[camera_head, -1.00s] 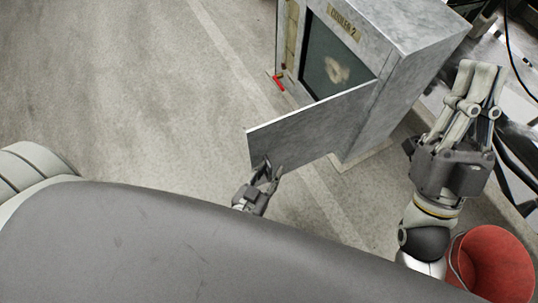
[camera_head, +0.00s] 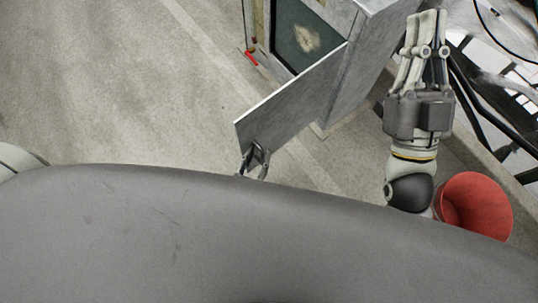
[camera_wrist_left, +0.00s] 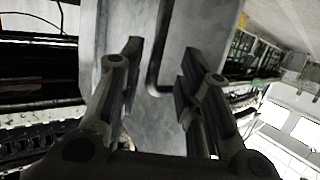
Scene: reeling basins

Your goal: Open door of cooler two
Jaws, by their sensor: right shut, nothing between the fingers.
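Cooler two is a grey box cabinet (camera_head: 372,50) at the top of the head view, cut off by the frame. Its grey door (camera_head: 295,100) stands wide open, swung towards me, showing a dark interior panel (camera_head: 300,42) with a pale patch. My left gripper (camera_head: 255,152) is at the free lower end of the door's outer face, partly hidden by my body. In the left wrist view, its fingers (camera_wrist_left: 160,75) are apart, with a dark bar handle (camera_wrist_left: 158,50) between them and gaps visible. My right gripper (camera_head: 427,20) is shut and empty, right of the cooler.
A red bucket (camera_head: 475,205) stands at the right below my right arm. A dark-framed rack (camera_head: 490,110) is at the right edge. A small red object (camera_head: 251,58) lies by the cooler's left base. The floor (camera_head: 110,90) on the left is clear.

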